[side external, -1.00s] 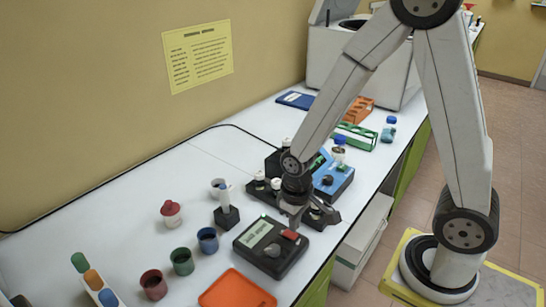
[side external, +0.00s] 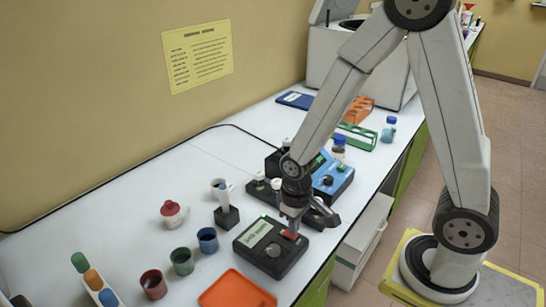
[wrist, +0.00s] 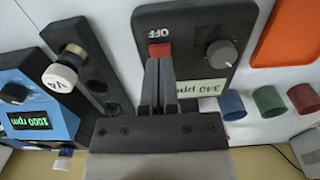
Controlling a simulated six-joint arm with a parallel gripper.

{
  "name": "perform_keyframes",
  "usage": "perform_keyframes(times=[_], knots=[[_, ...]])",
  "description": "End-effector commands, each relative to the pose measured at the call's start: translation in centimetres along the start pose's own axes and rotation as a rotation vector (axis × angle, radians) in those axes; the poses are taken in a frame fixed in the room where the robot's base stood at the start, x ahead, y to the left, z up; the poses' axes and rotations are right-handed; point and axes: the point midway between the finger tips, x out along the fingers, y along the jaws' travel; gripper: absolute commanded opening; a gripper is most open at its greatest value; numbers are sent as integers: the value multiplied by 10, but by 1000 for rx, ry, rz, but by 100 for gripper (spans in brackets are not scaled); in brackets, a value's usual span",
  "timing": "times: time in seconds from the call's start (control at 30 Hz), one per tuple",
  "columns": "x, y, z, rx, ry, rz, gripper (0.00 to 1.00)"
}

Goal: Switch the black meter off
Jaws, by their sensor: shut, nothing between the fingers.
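The black meter (side external: 262,262) lies flat on the white bench near its front edge. In the wrist view, the meter (wrist: 192,22) shows a pale green display (wrist: 201,88) reading about "340 pp", a grey round knob (wrist: 221,53), and a red switch (wrist: 160,50) beside the word OFF. The red switch also shows in the side view (side external: 290,236). My gripper (wrist: 159,64) is shut and empty, pointing down with its fingertips right at the red switch. It partly covers the switch, and I cannot tell whether it touches or which way the switch is set.
A blue device (side external: 335,177) reading 1000 rpm in the wrist view and a dark stand (wrist: 88,62) are close to my gripper. An orange tray (side external: 237,290) and blue (side external: 207,240), green (side external: 181,262) and red (side external: 152,284) cups stand nearby. Bare bench lies further back.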

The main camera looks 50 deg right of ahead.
Motion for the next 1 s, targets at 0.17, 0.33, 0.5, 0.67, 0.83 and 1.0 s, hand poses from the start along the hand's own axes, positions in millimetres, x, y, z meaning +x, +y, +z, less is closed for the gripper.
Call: perform_keyframes(times=[0.17, 0.33, 0.5, 0.67, 0.83, 1.0], knots=[[2, 0, 0, 0, 0, 0, 0], [4, 0, 0, 0, 1, 0, 0], [6, 0, 0, 0, 1, 0, 0], [7, 0, 0, 0, 1, 0, 0], [9, 0, 0, 0, 0, 0, 0], [11, 0, 0, 0, 0, 0, 0]])
